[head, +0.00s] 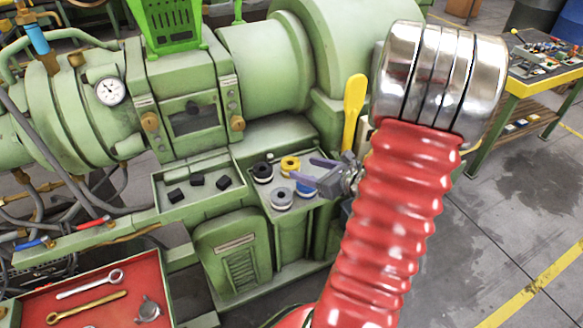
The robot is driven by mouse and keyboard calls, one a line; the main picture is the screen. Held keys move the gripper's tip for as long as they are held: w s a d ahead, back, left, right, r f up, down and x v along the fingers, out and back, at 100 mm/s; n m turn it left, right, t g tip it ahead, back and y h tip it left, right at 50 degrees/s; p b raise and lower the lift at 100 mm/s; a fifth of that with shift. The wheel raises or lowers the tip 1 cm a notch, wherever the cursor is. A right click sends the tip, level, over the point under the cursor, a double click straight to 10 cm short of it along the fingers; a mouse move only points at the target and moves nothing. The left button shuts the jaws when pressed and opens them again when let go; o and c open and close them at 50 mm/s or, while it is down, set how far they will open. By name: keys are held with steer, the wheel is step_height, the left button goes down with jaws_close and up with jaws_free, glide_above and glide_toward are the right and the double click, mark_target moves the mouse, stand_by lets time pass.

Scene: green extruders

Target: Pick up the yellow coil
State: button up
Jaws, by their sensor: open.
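The yellow coil (290,165) sits at the back of a small green tray (318,212) on the machine's side. A black coil (262,172) is to its left, a grey coil (281,198) in front of it, and a blue coil (304,187) to its right, partly hidden by my gripper. My gripper (300,178) is open, with purplish fingers reaching left over the tray's right part. The yellow coil lies just beyond the fingertips, to the upper left. I cannot tell how high the fingers are above the coils.
A green tray with several black blocks (197,180) lies to the left. A yellow upright lever (353,112) stands behind my gripper. The green extruder body (268,65) rises behind the trays. A red tool tray (90,300) is at lower left. Open floor (490,225) lies right.

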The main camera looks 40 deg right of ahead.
mark_target(294, 165)
steer(key=shift+w+f, duration=0.15)
steer(key=shift+w, duration=0.25)
steer(key=shift+w, duration=0.1)
steer(key=shift+x, duration=2.55)
steer(key=shift+a+f, duration=0.1)
steer(key=shift+a, duration=0.05)
steer(key=shift+c, duration=0.2)
steer(key=c, duration=0.9)
steer(key=shift+o, duration=0.2)
steer(key=shift+r, duration=5)
